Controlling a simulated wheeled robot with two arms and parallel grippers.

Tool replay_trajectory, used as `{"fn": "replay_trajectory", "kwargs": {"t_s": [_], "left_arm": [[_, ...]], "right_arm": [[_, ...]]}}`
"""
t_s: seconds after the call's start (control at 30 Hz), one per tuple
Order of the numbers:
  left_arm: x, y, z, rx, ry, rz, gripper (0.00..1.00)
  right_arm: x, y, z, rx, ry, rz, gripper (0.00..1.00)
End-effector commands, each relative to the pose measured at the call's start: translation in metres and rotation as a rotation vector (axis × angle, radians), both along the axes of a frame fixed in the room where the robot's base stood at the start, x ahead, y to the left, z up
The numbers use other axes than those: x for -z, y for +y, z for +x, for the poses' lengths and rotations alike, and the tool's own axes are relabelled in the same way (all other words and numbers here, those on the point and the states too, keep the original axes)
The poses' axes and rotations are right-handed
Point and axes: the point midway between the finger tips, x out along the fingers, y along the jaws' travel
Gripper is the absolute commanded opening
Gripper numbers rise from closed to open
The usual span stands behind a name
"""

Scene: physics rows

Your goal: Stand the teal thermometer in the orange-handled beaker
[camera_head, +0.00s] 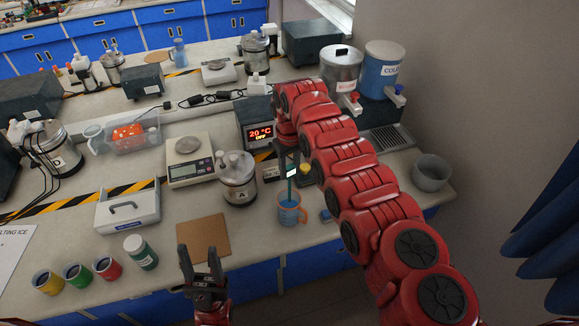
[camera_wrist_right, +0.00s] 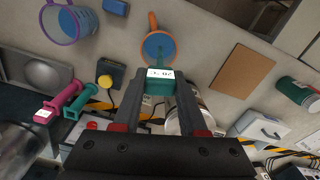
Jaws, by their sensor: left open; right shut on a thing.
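The orange-handled beaker (camera_head: 289,214) stands upright near the bench's front edge with blue inside. In the right wrist view the beaker (camera_wrist_right: 158,47) lies just beyond the fingertips, its orange handle pointing up in the picture. My right gripper (camera_head: 291,160) is shut on the teal thermometer (camera_head: 291,187), holding it roughly upright over the beaker. The thermometer's labelled teal head (camera_wrist_right: 159,83) sits between the fingers in the wrist view. Its lower end overlaps the beaker's mouth; I cannot tell whether it is inside. My left gripper (camera_head: 202,280) is open and empty at the front edge.
A brown board (camera_head: 203,238) lies left of the beaker. A metal canister (camera_head: 237,180) and a scale (camera_head: 190,160) stand behind it. A small dark-blue block (camera_head: 325,215) is close to the beaker's right. A grey bowl (camera_head: 431,173) is farther right. Small cups and a green bottle (camera_head: 140,252) stand at front left.

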Motion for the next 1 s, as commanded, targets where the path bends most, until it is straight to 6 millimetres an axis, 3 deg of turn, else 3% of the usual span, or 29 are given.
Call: {"fn": "replay_trajectory", "kwargs": {"t_s": [0.6, 1.0], "left_arm": [[0.042, 0.000, 0.000, 0.000, 0.000, 0.000, 0.50], [0.045, 0.000, 0.000, 0.000, 0.000, 0.000, 0.50]], "right_arm": [[0.050, 0.000, 0.000, 0.000, 0.001, -0.001, 0.00], [0.054, 0.000, 0.000, 0.000, 0.001, -0.001, 0.00]]}}
